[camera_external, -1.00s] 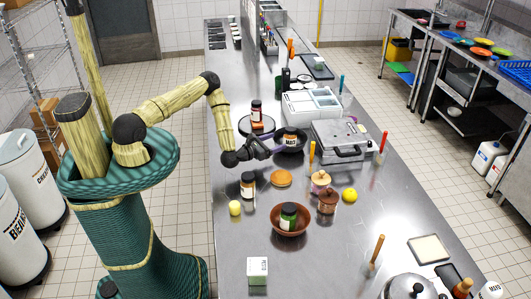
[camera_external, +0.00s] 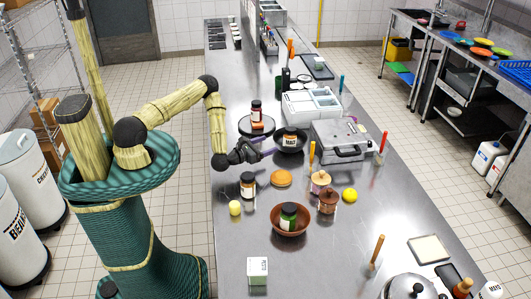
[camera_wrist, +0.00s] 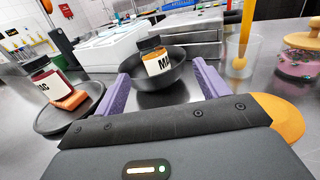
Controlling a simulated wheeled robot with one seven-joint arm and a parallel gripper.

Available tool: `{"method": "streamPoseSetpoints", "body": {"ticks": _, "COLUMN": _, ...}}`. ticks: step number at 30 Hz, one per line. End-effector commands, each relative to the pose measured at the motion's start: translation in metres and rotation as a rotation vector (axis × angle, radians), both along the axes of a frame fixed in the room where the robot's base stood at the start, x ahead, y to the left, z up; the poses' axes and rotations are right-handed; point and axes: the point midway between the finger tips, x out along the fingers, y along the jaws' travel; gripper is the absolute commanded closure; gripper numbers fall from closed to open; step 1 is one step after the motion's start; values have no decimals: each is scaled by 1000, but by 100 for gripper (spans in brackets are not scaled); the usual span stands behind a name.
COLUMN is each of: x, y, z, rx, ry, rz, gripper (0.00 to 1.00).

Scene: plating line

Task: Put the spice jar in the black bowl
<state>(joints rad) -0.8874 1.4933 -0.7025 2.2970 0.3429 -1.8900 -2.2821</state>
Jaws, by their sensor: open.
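A spice jar (camera_external: 290,135) with a dark lid, an amber body and a white label stands inside the black bowl (camera_external: 290,147) at the middle of the counter. In the wrist view the jar (camera_wrist: 157,62) looks close to upright, leaning slightly, in the dark bowl (camera_wrist: 165,82); its base is hidden by the rim. My gripper (camera_external: 267,148) is left of the bowl, low over the counter. Its purple fingers are spread wide and empty, pointing towards the bowl, with the jar beyond them.
A dark round plate (camera_external: 262,126) holding a jar and an orange-brown item is behind my gripper. A wooden bowl (camera_external: 290,231) with a green jar, a bun (camera_external: 281,178) and another jar (camera_external: 248,185) are in front. A grey press (camera_external: 343,143) stands right of the black bowl.

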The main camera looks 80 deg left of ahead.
Motion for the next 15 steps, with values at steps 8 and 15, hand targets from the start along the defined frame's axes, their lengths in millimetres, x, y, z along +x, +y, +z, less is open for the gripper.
{"method": "streamPoseSetpoints", "body": {"ticks": 8, "x": 13, "y": -24, "z": 5, "rx": 175, "ry": 113, "rz": -141, "gripper": 27}}
{"method": "streamPoseSetpoints", "body": {"ticks": 15, "x": 24, "y": -77, "z": 9, "rx": 691, "ry": 386, "rz": -492, "gripper": 27}}
